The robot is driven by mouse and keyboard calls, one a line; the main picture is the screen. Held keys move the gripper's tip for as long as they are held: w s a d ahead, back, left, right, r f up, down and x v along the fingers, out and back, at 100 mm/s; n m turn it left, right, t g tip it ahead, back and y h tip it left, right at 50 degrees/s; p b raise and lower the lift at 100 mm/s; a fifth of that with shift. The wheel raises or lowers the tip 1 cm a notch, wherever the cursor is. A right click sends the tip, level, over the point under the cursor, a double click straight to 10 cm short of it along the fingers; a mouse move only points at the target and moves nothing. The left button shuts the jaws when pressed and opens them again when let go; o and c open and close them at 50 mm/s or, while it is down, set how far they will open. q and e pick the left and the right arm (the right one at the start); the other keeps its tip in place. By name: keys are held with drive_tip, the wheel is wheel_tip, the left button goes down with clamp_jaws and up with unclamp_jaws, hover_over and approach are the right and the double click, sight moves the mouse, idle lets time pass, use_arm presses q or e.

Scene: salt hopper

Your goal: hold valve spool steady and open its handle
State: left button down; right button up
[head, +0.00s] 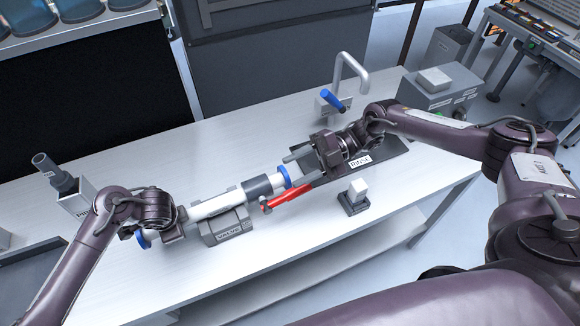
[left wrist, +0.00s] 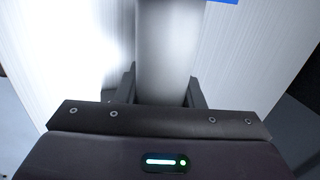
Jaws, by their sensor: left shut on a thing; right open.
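The valve spool (head: 216,204) is a white tube with a dark grey middle section and blue end rings. It lies across a grey block labelled VALVE (head: 228,228). Its red handle (head: 286,197) points along the spool, down-left to up-right. My left gripper (head: 176,221) is shut on the spool's left end; in the left wrist view the pale tube (left wrist: 166,55) runs up from between the fingers. My right gripper (head: 294,165) is open at the spool's right end, near the blue ring and above the handle. Whether it touches the spool cannot be told.
A dark tray labelled RINSE (head: 390,153) lies behind my right gripper. A faucet with a blue lever (head: 334,100) stands at the back. A small white block on a dark base (head: 355,197) is in front. A grey holder with a dark tube (head: 72,190) stands at left.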

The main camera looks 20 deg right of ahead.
sight(298, 190)
drive_tip(key=d+f+m+t+h, duration=0.1)
drive_tip(key=d+f+m+h, duration=0.3)
drive_tip(key=d+m, duration=0.55)
drive_tip(key=shift+n+y, duration=0.5)
drive_tip(key=shift+n, duration=0.15)
drive_tip(key=x, duration=0.7)
drive_tip(key=f+x, duration=0.1)
drive_tip(key=x, duration=0.3)
drive_tip(key=shift+s+d, duration=0.1)
drive_tip(key=shift+d, duration=0.1)
drive_tip(key=shift+c, duration=0.3)
clamp_jaws()
